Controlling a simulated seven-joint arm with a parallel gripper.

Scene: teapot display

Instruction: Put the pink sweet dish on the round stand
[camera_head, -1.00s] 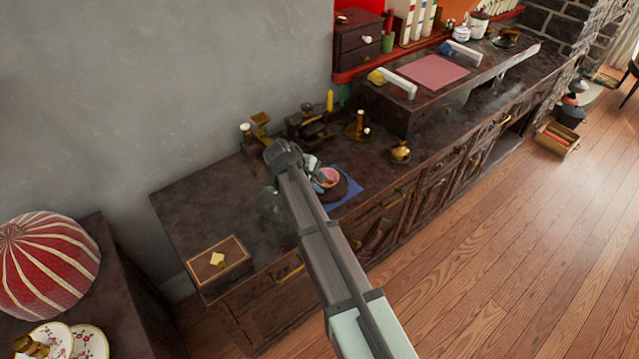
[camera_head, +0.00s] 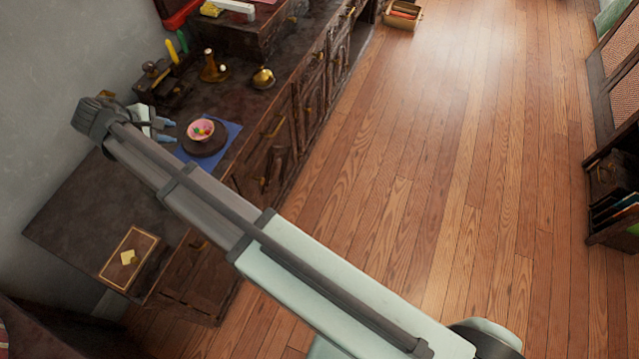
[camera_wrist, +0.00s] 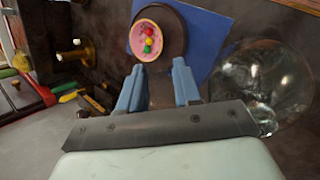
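The pink sweet dish (camera_head: 201,130) is a small pink bowl with coloured sweets in it. It sits on the dark round stand (camera_head: 206,146), which lies on a blue cloth on the dark cabinet top. In the wrist view the dish (camera_wrist: 146,39) rests toward the left part of the stand (camera_wrist: 177,32). My gripper (camera_head: 169,133) is just left of the dish in the head view. In the wrist view my gripper (camera_wrist: 160,74) has its blue fingers apart with nothing between them, and the dish lies beyond the fingertips.
The blue cloth (camera_head: 228,131) lies under the stand. A clear glass vessel (camera_wrist: 262,85) stands right of the gripper in the wrist view.

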